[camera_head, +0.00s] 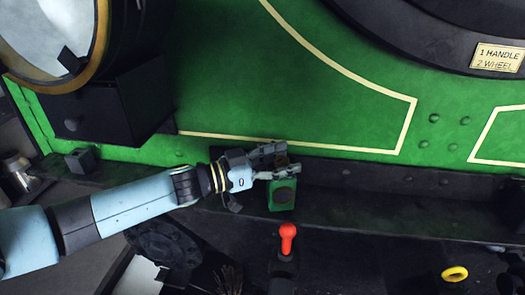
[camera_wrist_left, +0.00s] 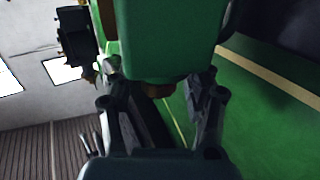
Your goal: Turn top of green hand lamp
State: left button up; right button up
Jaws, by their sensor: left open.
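The green hand lamp (camera_head: 281,197) stands on the dark ledge below the green tram side. Its small brownish top (camera_head: 282,160) lies between the fingers of my left gripper (camera_head: 287,159). The gripper reaches in from the left and is open, one finger on each side of the top. In the left wrist view the green lamp body (camera_wrist_left: 170,35) fills the upper middle, with the brownish top (camera_wrist_left: 155,90) between the spread fingers (camera_wrist_left: 161,98). I cannot tell whether either finger touches it. My right gripper is not in view.
A red-knobbed lever (camera_head: 287,238) stands just in front of the lamp. A yellow ring (camera_head: 454,274) lies at the lower right. A black box (camera_head: 95,112) under a large brass-rimmed lamp (camera_head: 60,40) is at the upper left. The ledge right of the lamp looks clear.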

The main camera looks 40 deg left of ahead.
pick_arm(q)
jog(key=v, duration=1.1)
jog(key=shift+w, duration=0.1)
